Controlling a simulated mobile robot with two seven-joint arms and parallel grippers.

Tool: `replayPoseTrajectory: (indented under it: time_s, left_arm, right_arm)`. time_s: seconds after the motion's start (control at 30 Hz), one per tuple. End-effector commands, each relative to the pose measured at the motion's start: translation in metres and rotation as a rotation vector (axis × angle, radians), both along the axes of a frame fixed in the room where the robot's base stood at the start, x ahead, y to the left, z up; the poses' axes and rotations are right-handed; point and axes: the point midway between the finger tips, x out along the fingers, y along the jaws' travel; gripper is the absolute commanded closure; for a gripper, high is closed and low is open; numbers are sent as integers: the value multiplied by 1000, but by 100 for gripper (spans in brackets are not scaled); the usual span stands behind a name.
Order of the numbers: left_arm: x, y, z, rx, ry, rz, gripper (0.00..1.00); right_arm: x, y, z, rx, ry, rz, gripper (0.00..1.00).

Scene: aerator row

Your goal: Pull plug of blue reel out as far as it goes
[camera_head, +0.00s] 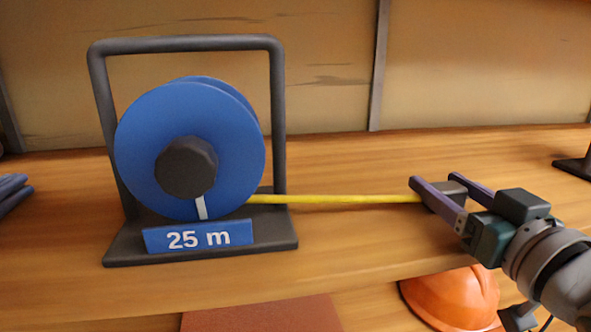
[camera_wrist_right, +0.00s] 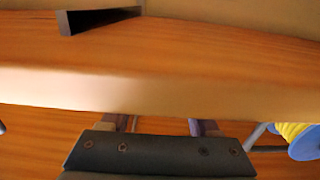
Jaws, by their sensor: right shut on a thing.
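The blue reel (camera_head: 160,130) stands upright in a dark metal frame on the wooden shelf, with a "25 m" label (camera_head: 200,237) on its base. A yellow cable (camera_head: 340,199) runs straight and level from the reel's lower right side to a dark grey plug (camera_head: 448,194). My right gripper (camera_head: 440,187) is shut on the plug, well to the right of the reel. In the right wrist view the fingers (camera_wrist_right: 160,125) show only in part behind the gripper body, and the plug is hidden. My left gripper is in neither view.
An orange hard hat (camera_head: 455,298) is below the shelf's front edge, under my right arm. A dark base (camera_head: 577,170) stands at the right end of the shelf. A blue-purple item (camera_head: 12,190) lies at the left edge. The shelf between reel and plug holds only the cable.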

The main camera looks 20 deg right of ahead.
Motion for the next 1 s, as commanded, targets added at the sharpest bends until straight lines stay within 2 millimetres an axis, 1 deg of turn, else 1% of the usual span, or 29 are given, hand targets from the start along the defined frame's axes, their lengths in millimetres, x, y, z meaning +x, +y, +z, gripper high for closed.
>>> replayPoseTrajectory:
  time_s: [0.03,0.2,0.3,0.4,0.5,0.6,0.97,1.0]
  left_arm:
    - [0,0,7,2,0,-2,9]
    - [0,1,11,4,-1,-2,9]
    - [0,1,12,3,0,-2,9]
    - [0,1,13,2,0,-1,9]
    - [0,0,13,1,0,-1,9]
    - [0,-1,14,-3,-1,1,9]
    - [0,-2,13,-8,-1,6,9]
    - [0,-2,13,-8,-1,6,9]
  right_arm:
    - [-4,-15,3,-7,6,-1,100]
    - [-13,-56,1,-5,4,-1,100]
    - [-18,-75,0,-5,4,-1,100]
    - [-21,-89,0,-4,3,0,100]
    - [-23,-98,0,-3,2,-1,100]
    - [-25,-102,0,-2,0,-1,100]
    - [-26,-105,-1,1,3,-4,100]
    - [-26,-105,-1,1,3,-4,34]
